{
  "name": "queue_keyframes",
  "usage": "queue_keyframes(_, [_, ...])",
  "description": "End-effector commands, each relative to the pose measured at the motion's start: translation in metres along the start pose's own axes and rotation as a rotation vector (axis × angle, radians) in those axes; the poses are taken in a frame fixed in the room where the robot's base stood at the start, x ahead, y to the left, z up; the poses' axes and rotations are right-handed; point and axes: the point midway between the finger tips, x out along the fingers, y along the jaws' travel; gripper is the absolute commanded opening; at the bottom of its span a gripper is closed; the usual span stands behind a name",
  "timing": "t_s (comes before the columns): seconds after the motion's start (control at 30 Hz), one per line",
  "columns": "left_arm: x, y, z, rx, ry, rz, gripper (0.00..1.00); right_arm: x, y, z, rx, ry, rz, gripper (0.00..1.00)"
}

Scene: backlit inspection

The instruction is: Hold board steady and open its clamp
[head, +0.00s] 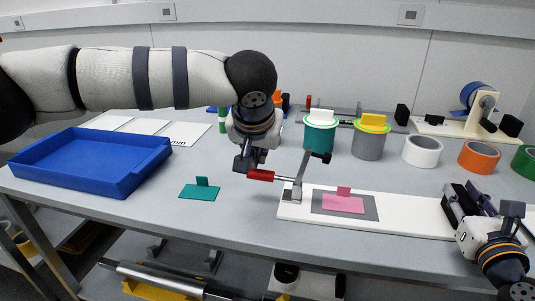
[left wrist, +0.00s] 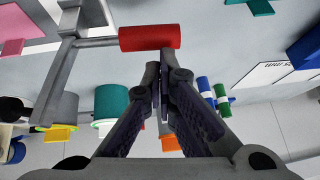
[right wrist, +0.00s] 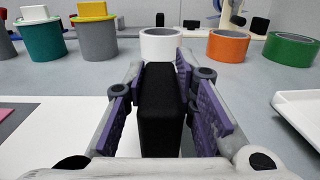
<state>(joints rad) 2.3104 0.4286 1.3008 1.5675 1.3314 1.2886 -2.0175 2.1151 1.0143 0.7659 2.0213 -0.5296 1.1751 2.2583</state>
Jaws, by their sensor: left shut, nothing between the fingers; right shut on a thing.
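The white board (head: 410,217) lies on the table, with a grey pad and a pink tabbed plate (head: 343,204) on it. The clamp (head: 293,193) stands at its left end. The clamp's bar is tilted up, its black tip above and clear of the pink plate. Its red handle (head: 260,175) points left, roughly level; it shows in the left wrist view (left wrist: 149,38). My left gripper (head: 250,165) is shut and empty, its fingertips close beside the handle. My right gripper (right wrist: 163,105) is shut on the black block (right wrist: 160,122) at the board's right end.
A blue tray (head: 95,160) is at the left, and a teal tabbed plate (head: 200,191) lies left of the clamp. Behind the board stand a teal pot (head: 319,135), a grey pot (head: 369,143) and tape rolls (head: 422,151). The table's front edge is close to the board.

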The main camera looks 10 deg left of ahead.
Motion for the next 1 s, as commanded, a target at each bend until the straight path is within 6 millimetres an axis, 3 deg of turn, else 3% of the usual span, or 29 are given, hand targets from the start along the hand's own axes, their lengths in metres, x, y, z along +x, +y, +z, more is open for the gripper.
queue_keyframes(0.17, [-0.028,-0.003,-0.028,-0.004,0.007,0.0,0.0,-0.001,-0.001,-0.005,0.0,0.012,-0.001,0.0])
queue_keyframes(0.3, [-0.071,-0.005,-0.028,0.0,0.007,0.001,0.0,-0.001,-0.001,-0.005,0.0,0.012,-0.001,0.0])
queue_keyframes(0.5, [-0.114,-0.008,-0.026,-0.001,0.003,0.001,0.0,-0.001,-0.001,-0.005,0.0,0.012,0.0,0.0])
queue_keyframes(0.63, [-0.125,-0.008,-0.026,-0.001,0.002,0.001,0.0,-0.001,-0.001,-0.005,0.0,0.012,0.0,0.0])
queue_keyframes(0.87, [-0.127,-0.008,-0.025,-0.001,0.001,0.001,0.0,-0.001,0.0,-0.005,0.0,0.012,0.0,0.0])
queue_keyframes(0.9, [-0.127,-0.008,-0.025,-0.001,0.001,0.001,0.0,-0.001,0.0,-0.005,0.0,0.012,0.0,0.29])
queue_keyframes(1.0, [-0.126,-0.008,-0.025,-0.001,0.001,0.001,0.0,-0.001,0.0,-0.004,0.0,0.01,0.0,0.48])
